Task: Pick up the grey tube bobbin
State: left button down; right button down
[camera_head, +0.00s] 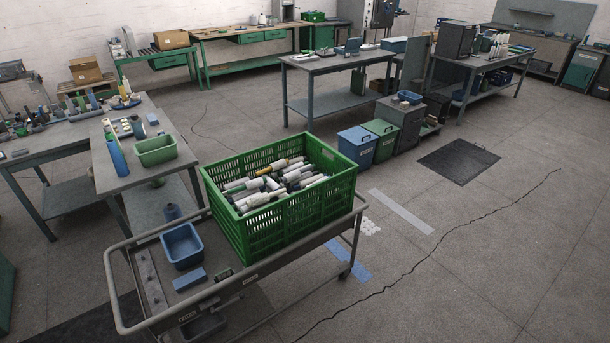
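A green slatted crate (303,228) stands on a grey cart and holds several tube bobbins (263,198) lying in a loose heap. Most of them look white or pale grey, some with dark, green or yellow ends. They are small in the camera_head view and overlap, so I cannot tell for sure which one is the grey tube bobbin. Lower parts of the heap are hidden by other bobbins and the crate walls. Neither of my grippers shows in this view.
The cart (140,243) also carries a blue bin (182,246) and a blue block (189,279). A workbench (150,172) with a green bin (155,151) and bottles stands at the left. Blue and green lidded boxes (357,145) stand behind.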

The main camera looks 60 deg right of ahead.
aim_at(295, 174)
jog(key=z, duration=0.45)
jog(key=k+l+z, duration=0.1)
jog(key=z, duration=0.85)
jog(key=l+z, duration=0.15)
jog(key=z, duration=0.35)
jog(key=l+u, duration=0.1)
jog(key=u, duration=0.45)
jog(key=i+l+u, duration=0.15)
jog(key=l, duration=0.15)
jog(key=i+l+u, duration=0.35)
jog(key=l, duration=0.25)
jog(key=i+l+u, duration=0.2)
jog(key=l, duration=0.15)
jog(key=l+u, duration=0.15)
jog(key=l, duration=0.2)
